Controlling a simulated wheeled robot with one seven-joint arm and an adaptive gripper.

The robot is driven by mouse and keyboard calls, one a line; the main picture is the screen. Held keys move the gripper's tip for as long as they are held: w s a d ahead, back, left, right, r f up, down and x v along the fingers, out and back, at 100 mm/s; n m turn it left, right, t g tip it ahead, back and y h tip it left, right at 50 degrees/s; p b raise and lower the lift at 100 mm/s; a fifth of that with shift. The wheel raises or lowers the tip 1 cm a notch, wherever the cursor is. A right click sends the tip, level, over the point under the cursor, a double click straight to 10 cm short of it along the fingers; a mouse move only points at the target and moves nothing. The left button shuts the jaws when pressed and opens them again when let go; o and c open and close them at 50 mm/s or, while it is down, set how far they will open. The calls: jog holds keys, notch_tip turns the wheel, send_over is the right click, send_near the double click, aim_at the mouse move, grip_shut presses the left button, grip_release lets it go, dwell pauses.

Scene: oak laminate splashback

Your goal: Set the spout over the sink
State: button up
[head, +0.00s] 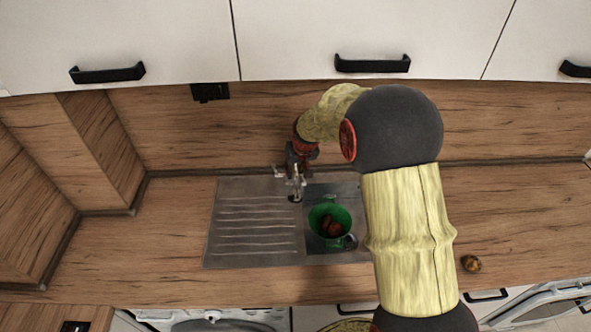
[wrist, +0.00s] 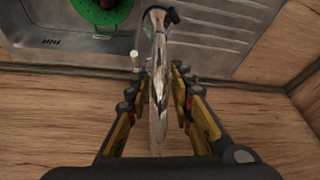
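The chrome spout (wrist: 159,70) runs up the middle of the wrist view, with its dark tip at the top. In the head view the spout (head: 297,186) points forward over the drainboard's right edge, just left of the sink bowl (head: 314,245). My gripper (wrist: 157,78) is around the spout, one finger on each side. Gaps show between the fingers and the metal, so it looks open. In the head view my gripper (head: 299,165) is behind the sink, and the faucet's base is mostly hidden by it.
The ribbed drainboard (head: 255,222) is bare. The wooden splashback (head: 190,140) is close behind my gripper. A small brownish round thing (head: 471,263) lies on the right counter.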

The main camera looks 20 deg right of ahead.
grip_shut()
jog(key=shift+d, duration=0.1)
dwell(0.6)
jog(key=d+n+y+b, duration=0.3)
jog(key=d+n+b, duration=0.4)
jog(key=d, duration=0.5)
jog(key=shift+w+n+g+b, duration=0.25)
jog(key=shift+n+g+b, duration=0.15)
jog(key=shift+b, duration=0.6)
jog(key=shift+o, duration=1.5)
grip_release()
jog(key=shift+o, duration=0.4)
